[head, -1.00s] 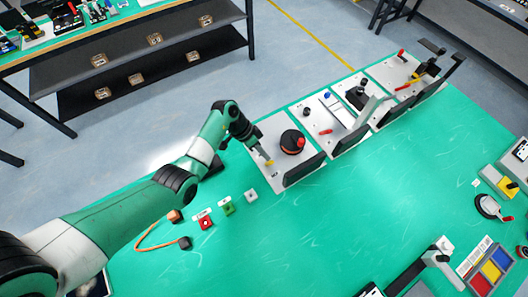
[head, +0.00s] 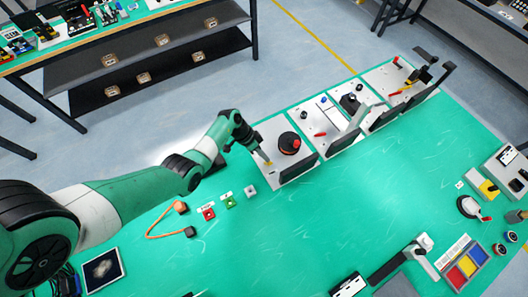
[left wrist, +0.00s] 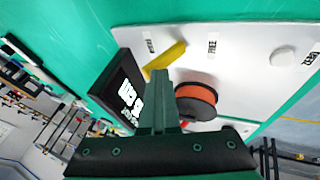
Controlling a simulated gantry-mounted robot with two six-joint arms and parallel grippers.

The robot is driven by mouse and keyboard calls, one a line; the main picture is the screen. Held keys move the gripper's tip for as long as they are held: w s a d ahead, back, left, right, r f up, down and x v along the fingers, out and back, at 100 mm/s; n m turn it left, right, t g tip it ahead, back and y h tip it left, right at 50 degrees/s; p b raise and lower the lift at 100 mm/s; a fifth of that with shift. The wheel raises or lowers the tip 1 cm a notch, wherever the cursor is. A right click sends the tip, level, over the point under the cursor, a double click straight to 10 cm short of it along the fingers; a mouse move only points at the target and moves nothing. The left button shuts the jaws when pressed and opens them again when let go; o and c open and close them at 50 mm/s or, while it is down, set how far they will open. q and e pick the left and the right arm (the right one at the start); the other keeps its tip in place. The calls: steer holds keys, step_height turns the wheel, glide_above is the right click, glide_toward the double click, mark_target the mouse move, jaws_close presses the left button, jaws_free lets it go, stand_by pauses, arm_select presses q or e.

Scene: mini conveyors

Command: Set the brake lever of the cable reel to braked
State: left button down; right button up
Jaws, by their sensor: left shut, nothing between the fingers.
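The cable reel (head: 289,143) is a dark round drum on a light panel (head: 272,130) at the table's back edge; in the left wrist view its face (left wrist: 197,98) shows orange. The yellow brake lever (head: 267,160) sits on the same panel; it also shows in the left wrist view (left wrist: 166,59), slanted near a label that seems to read braked, with a FREE label to its right. My left gripper (head: 260,152) is shut and empty, its tips (left wrist: 159,73) close beside the lever. I cannot tell whether they touch. My right gripper is out of view.
A black sign block (left wrist: 122,92) stands at the panel's edge beside my left gripper. More device panels (head: 328,126) continue to the right. Small coloured blocks (head: 229,201) and an orange cable (head: 160,234) lie in front. The table's middle is clear.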

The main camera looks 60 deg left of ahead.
arm_select(q)
steer(key=shift+a+f, duration=0.15)
steer(key=shift+f, duration=0.15)
steer(key=shift+a+r, duration=0.2)
steer(key=w+a+p+v, duration=0.1)
steer(key=p+v, duration=0.5)
steer(key=v, duration=0.6)
steer(key=shift+s+a+r, duration=0.15)
steer(key=shift+a+r, duration=0.05)
steer(key=shift+r, duration=0.05)
